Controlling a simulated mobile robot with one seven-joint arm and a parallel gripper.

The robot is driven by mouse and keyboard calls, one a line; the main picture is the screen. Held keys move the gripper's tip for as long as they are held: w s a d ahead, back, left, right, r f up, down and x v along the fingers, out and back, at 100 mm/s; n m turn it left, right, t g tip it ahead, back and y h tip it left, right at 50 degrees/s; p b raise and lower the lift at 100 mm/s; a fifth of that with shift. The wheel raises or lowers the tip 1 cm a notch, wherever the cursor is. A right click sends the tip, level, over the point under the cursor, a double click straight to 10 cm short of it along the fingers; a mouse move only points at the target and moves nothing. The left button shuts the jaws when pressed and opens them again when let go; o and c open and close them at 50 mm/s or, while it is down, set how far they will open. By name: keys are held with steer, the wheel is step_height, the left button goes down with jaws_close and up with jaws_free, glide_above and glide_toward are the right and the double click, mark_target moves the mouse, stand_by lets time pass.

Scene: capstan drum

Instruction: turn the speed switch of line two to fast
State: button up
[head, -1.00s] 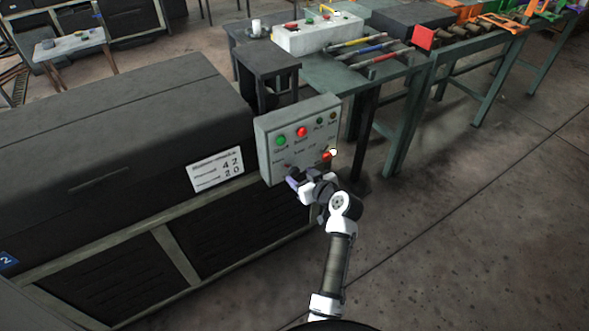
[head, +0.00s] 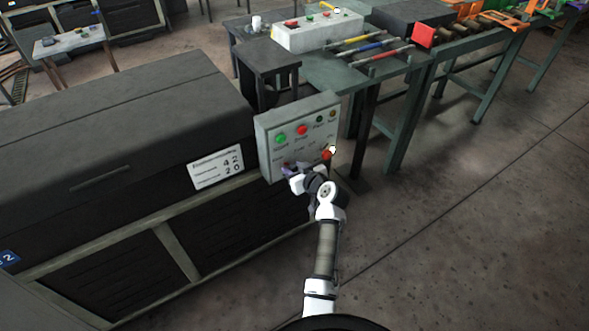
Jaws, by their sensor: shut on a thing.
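The grey control panel (head: 262,150) stands at the right end of the dark machine, with a green button (head: 281,139), a red button (head: 302,130) and small lamps along its top. A red-orange knob (head: 326,154) sits at its lower right. My gripper (head: 287,169) is at the panel's lower left, below the green button, shut on a small control there. That control is mostly hidden by the jaws, so its setting does not show. The labels are too blurred to read surely. A blue plate with a white 2 (head: 9,259) is on the machine's left.
The dark machine (head: 110,150) with a white number card (head: 217,167) fills the left. A green table (head: 385,72) with coloured rods and a white button box (head: 317,31) stands behind the panel. The floor at right is clear.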

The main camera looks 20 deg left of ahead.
steer(key=shift+c, duration=0.2)
steer(key=m+b, duration=0.1)
steer(key=m+g+y+b, duration=0.1)
steer(key=shift+w+d+f+m, duration=0.1)
steer(key=shift+f+m, duration=0.05)
steer(key=shift+m, duration=0.15)
steer(key=m+g+y+b, duration=0.2)
steer(key=m, duration=0.2)
steer(key=m+y+b, duration=0.1)
steer(key=m, duration=0.2)
steer(key=shift+f+g+y+b, duration=0.15)
steer(key=shift+g+y+b, duration=0.15)
steer(key=shift+y+b, duration=0.1)
steer(key=shift+m+y+b, duration=0.35)
steer(key=shift+m+y, duration=0.55)
steer(key=shift+m, duration=1)
steer(key=o, duration=1)
